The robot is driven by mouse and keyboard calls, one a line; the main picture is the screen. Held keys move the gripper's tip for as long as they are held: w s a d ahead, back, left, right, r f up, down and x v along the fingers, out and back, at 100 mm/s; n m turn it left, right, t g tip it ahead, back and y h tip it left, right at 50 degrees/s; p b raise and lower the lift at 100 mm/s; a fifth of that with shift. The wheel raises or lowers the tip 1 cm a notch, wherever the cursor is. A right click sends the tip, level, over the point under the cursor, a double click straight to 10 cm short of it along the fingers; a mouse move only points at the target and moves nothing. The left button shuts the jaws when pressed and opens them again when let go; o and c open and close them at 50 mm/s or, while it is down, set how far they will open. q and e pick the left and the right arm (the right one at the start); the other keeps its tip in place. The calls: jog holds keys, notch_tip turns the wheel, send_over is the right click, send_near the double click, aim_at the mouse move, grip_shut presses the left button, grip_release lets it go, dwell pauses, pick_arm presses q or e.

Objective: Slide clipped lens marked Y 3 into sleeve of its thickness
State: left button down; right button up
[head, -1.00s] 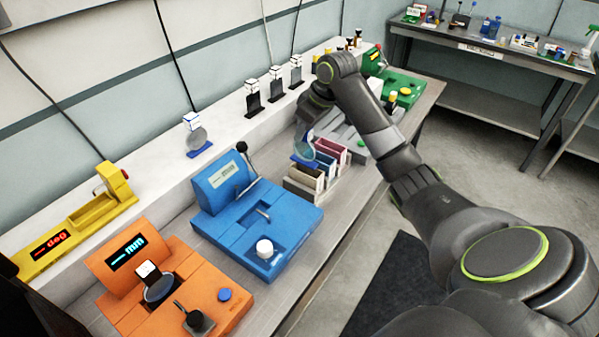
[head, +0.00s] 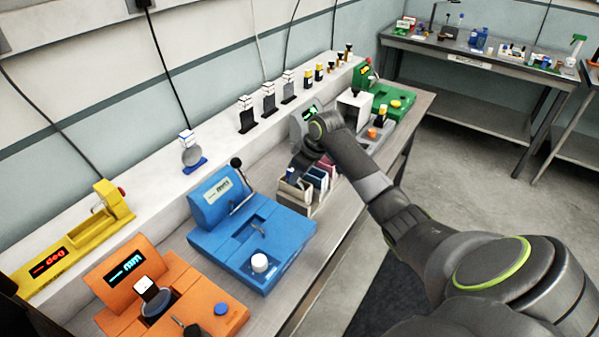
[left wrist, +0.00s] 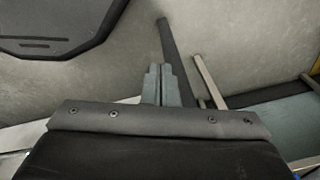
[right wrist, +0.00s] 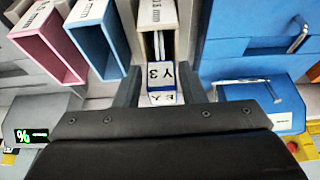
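My right gripper (right wrist: 160,88) has its fingers on either side of the white clip block marked Y 3 (right wrist: 161,74) and looks shut on it. The block stands over the near end of the cream sleeve (right wrist: 157,14). The lens below the block is hidden in the right wrist view, so I cannot tell how deep it sits. In the head view, my right gripper (head: 298,163) is low over the sleeve row and hides most of the clip. A blue sleeve (right wrist: 95,37) and a pink sleeve (right wrist: 47,45) stand beside the cream one. My left gripper (left wrist: 162,84) is shut and empty over the floor.
A blue mm gauge (head: 225,245) stands left of the sleeves in the head view. An orange mm device (head: 195,300) with a clipped lens is nearer. Another clipped lens (head: 191,157) stands on the white ledge. A grey % meter (right wrist: 38,110) is beyond the pink sleeve.

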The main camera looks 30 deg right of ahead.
jog(key=shift+o, duration=0.9)
jog(key=shift+r, duration=0.15)
jog(key=shift+r, duration=0.1)
jog(key=b+v, duration=0.1)
jog(key=v, duration=1)
jog(key=shift+s+r+b, duration=0.25)
jog(key=shift+r+b, duration=0.1)
jog(key=shift+d+f, duration=0.1)
